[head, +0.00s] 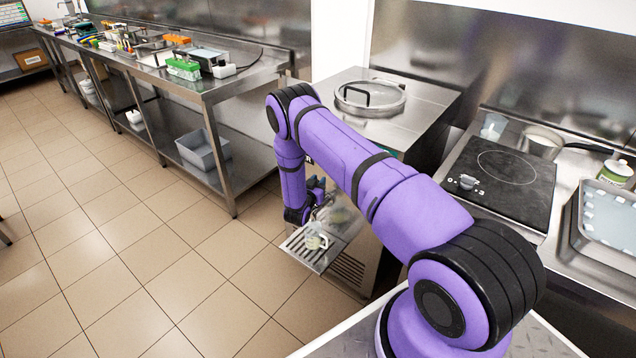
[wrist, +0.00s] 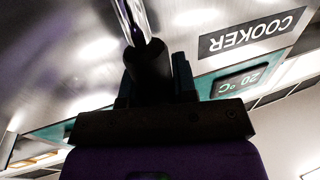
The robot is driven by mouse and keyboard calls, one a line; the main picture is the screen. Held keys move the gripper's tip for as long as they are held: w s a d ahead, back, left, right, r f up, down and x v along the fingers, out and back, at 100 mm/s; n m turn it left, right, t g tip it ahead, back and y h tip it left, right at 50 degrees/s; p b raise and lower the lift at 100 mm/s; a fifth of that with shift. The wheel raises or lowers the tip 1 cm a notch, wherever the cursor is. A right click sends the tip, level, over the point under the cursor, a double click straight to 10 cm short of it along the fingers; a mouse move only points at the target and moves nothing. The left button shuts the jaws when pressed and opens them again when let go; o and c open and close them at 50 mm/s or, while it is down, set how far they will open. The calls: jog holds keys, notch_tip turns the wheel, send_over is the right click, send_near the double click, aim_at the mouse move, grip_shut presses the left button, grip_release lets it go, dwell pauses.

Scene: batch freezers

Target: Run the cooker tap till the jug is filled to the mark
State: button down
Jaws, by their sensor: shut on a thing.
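The cooker (head: 425,93) is a steel machine with a round clear lid. In the wrist view its front carries a COOKER label (wrist: 252,32) and a display (wrist: 240,81) reading 20 °C. My gripper (wrist: 152,72) is shut on a dark tap handle (wrist: 147,58) with a shiny metal rod. In the head view my gripper (head: 318,208) is at the cooker's front, just above the jug. The small pale jug (head: 316,237) stands upright on the slotted drip tray (head: 345,268). Its mark and liquid level are too small to tell, and my gripper partly hides the tap.
To the right are a black hob (head: 503,178), a saucepan (head: 543,143), a green-labelled bottle (head: 615,173) and a steel tray (head: 600,232). A long steel bench (head: 225,85) with tools stands at left. The tiled floor (head: 130,240) before it is clear.

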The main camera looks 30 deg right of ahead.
jog(key=shift+s+a+n+t+h, duration=0.2)
jog(key=shift+s+a+t+h, duration=0.15)
jog(key=shift+a+h, duration=0.3)
jog(key=shift+s+a+n+t+h, duration=0.2)
jog(key=shift+a+t+h, duration=0.3)
jog(key=shift+a, duration=0.25)
jog(key=c, duration=0.9)
grip_release()
jog(key=v, duration=1)
jog(key=shift+s+a, duration=0.2)
jog(key=shift+a, duration=0.1)
jog(key=shift+f, duration=0.15)
